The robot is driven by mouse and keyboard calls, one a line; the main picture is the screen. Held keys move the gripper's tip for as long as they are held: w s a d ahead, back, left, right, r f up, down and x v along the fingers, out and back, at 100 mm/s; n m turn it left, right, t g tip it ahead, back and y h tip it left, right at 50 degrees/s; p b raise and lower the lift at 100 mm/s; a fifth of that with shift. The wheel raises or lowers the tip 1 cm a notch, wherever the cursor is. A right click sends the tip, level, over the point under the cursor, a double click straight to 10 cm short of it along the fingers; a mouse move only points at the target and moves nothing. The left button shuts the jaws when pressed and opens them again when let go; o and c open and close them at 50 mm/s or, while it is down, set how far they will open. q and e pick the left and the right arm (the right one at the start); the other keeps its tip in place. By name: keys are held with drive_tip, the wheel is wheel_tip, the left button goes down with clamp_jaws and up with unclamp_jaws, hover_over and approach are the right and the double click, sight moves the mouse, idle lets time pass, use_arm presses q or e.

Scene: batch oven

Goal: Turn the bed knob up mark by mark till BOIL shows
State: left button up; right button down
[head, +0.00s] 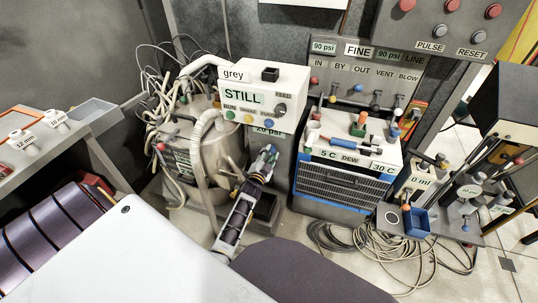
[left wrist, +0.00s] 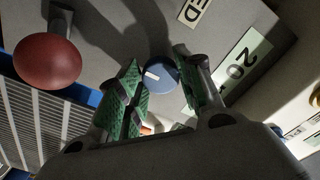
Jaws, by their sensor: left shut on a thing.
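The bed knob (left wrist: 160,75) is a round blue knob with a white pointer line, on a grey panel in the left wrist view. The letters "ED" show beside it; the rest of that label is hidden. My left gripper (left wrist: 162,82) is shut on it, with a green pad on either side. In the head view the left gripper (head: 267,158) is at the grey column below a white box (head: 286,90) whose sign reads STILL. The knob cannot be made out clearly there. BOIL is not readable in either view. My right gripper is not in view.
A red ball handle (left wrist: 47,60) stands close to the left gripper. A steel tank (head: 190,150) with hoses is left of the column. A blue-trimmed chiller (head: 345,180) marked DEW is to the right. Loose cables (head: 390,250) lie on the floor.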

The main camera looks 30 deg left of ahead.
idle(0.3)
use_arm(q)
drive_tip(key=o, duration=1)
drive_tip(key=shift+o, duration=0.2)
drive_tip(key=shift+n, duration=0.3)
drive_tip(key=n+b, duration=0.1)
drive_tip(key=n, duration=0.2)
drive_tip(key=shift+d+n+b, duration=0.1)
drive_tip(key=shift+n+b, duration=1.1)
drive_tip(key=shift+n, duration=1)
drive_tip(key=shift+n+b, duration=0.35)
drive_tip(key=shift+n, duration=0.15)
drive_tip(key=shift+f, duration=0.1)
